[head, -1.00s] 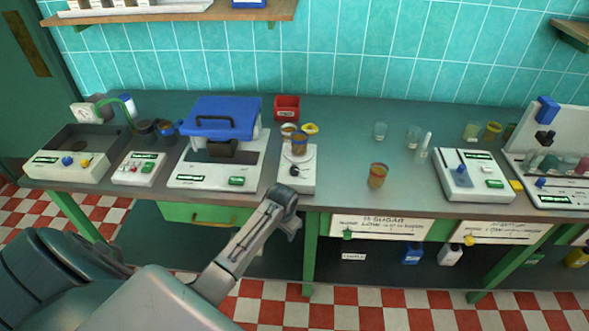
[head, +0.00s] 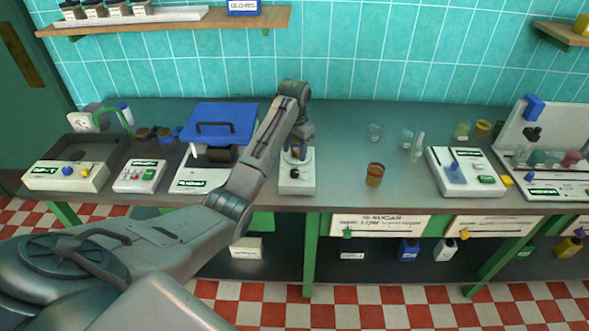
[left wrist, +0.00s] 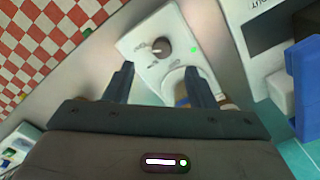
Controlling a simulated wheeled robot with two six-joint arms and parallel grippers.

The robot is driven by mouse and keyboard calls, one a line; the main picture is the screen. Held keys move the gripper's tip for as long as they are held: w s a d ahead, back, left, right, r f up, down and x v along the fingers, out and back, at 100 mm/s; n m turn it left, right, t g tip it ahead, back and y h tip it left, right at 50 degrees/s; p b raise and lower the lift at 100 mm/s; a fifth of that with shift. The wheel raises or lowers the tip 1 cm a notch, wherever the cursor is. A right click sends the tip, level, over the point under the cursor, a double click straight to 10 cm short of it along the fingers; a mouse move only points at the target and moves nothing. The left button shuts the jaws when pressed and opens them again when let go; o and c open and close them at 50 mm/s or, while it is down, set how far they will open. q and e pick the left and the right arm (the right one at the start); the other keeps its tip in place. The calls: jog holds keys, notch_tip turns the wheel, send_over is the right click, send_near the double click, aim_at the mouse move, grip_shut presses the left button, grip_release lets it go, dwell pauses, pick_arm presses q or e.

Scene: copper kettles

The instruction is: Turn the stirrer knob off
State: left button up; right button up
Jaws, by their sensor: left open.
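The stirrer (head: 297,184) is a small white unit near the counter's front edge, with a round plate and a beaker behind its knob. Its dark knob (head: 295,174) faces up; the left wrist view also shows the knob (left wrist: 153,47) with a lit green light (left wrist: 194,49) beside it. My left gripper (left wrist: 160,68) is open above the stirrer, fingers pointing down. The knob shows beyond and between the fingertips, apart from them. The beaker (left wrist: 182,92) is partly hidden behind the right finger and the gripper body. My right gripper is not in view.
A blue-lidded unit (head: 222,118) stands left of the stirrer, partly behind my left arm. An amber beaker (head: 375,175) stands to the right, with clear counter around it. A white unit (head: 465,172) is farther right. Shelves hang on the tiled wall.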

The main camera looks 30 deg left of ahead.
aim_at(295, 171)
pick_arm(q)
jog(key=f+p, duration=0.1)
jog(key=f, duration=0.1)
jog(key=f+p, duration=0.1)
jog(key=f, duration=0.2)
jog(key=w+f+p, duration=0.1)
jog(key=f, duration=0.2)
jog(key=shift+a, duration=0.2)
jog(key=shift+f, duration=0.7)
jog(key=c, duration=1)
jog(key=shift+p, duration=0.3)
